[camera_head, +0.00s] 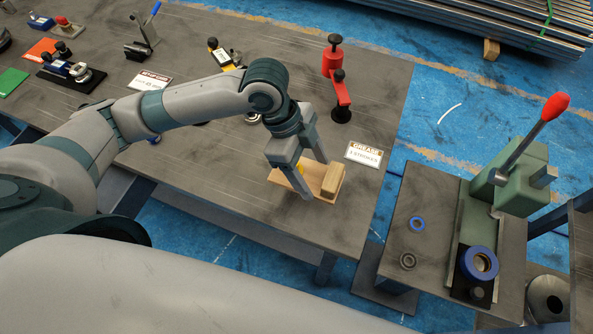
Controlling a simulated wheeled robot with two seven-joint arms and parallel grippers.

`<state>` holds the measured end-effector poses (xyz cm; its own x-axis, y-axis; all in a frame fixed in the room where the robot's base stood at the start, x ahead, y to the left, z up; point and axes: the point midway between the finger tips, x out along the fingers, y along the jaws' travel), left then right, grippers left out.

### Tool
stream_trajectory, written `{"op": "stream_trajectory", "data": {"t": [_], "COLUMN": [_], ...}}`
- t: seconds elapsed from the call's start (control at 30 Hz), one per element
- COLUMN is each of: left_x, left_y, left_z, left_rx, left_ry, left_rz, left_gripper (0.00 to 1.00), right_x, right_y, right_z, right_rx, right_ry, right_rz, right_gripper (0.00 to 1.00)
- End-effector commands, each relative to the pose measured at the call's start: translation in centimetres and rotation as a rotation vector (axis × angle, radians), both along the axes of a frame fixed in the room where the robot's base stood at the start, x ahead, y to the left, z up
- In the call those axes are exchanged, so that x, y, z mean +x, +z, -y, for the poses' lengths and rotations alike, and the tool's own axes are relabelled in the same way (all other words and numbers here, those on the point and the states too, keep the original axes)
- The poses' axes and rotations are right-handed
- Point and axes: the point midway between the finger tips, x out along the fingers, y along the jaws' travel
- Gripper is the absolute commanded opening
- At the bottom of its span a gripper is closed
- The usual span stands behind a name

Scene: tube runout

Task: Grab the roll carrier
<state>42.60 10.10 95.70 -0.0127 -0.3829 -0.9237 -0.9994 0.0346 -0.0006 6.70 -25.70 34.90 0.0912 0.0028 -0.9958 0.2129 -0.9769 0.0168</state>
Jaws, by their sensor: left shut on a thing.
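A light wooden piece (331,182), which I take to be the roll carrier, sits near the right end of the dark table. It has a flat board and a raised block at its right end. My left gripper (307,178) reaches down over it, its fingers on either side of its middle and shut on it. A small yellow part shows between the fingers; the rest there is hidden. I cannot tell whether the carrier touches the table. My right gripper is not in view.
A red stand (333,62) with a red lever stands behind. A "GREASE" card (364,154) lies right of the carrier. Several tools and trays are at the back left. A green press (519,178) with a red-knobbed lever stands on a separate bench at right, beyond a gap.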

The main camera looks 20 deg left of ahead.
Motion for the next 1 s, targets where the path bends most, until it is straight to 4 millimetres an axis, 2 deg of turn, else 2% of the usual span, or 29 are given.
{"op": "stream_trajectory", "data": {"t": [0.03,0.2,0.4,0.6,1.0], "left_x": [-0.1,-0.9,-1.4,-1.6,-1.6], "left_y": [0.5,2.3,3.7,4.1,4.1], "left_z": [1.2,4.0,6.0,6.6,6.6], "left_rx": [-0.004,-0.003,-0.002,0.000,0.000], "left_ry": [-0.007,-0.004,-0.002,0.000,0.001], "left_rz": [0.005,0.004,0.002,0.000,0.000], "left_gripper": [0.41,0.41,0.41,0.41,0.41], "right_x": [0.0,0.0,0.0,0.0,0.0], "right_y": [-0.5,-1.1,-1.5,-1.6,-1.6], "right_z": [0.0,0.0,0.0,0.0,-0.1], "right_rx": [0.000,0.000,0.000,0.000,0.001], "right_ry": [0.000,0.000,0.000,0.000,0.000], "right_rz": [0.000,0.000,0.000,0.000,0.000], "right_gripper": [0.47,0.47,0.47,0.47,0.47]}}
